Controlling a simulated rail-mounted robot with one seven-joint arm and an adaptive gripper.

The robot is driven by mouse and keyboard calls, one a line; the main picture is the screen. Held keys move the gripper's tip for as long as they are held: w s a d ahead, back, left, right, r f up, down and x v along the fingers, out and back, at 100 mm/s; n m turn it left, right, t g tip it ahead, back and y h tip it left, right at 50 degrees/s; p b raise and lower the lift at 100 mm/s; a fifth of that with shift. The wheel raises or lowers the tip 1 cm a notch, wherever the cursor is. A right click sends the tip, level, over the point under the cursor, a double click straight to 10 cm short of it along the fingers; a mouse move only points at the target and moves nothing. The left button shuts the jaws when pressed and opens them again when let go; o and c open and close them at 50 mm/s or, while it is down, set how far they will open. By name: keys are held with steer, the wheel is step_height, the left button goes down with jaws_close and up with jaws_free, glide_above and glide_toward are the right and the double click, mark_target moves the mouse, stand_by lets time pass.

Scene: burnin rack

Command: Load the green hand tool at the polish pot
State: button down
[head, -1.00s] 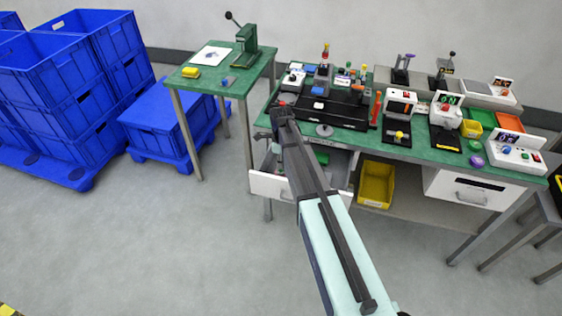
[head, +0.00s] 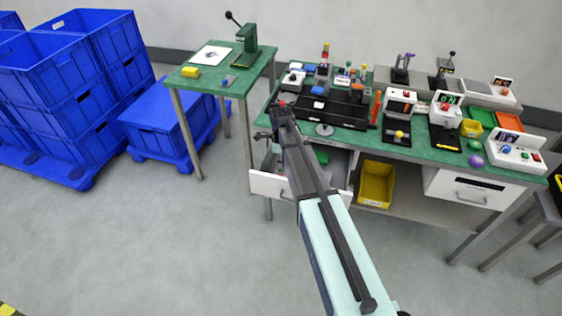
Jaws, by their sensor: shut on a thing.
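My gripper (head: 281,106) is at the front left of the green workbench, above its edge and the open drawer. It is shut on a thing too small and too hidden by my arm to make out. I cannot pick out the green hand tool for certain. The polish pot is also not clear; a small grey round disc (head: 324,130) lies on the bench to the right of my gripper, and green (head: 475,145) and purple (head: 477,160) round things lie at the right.
A black fixture board (head: 345,114) with small parts lies just right of my gripper. Several white devices stand farther right. The open drawer (head: 268,186) juts out below my arm. A yellow bin (head: 375,184) sits under the bench. Blue crates (head: 80,100) stand at the left.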

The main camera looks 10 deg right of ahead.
steer(key=shift+r+p, duration=2)
steer(key=shift+r, duration=1.5)
steer(key=shift+n, duration=0.3)
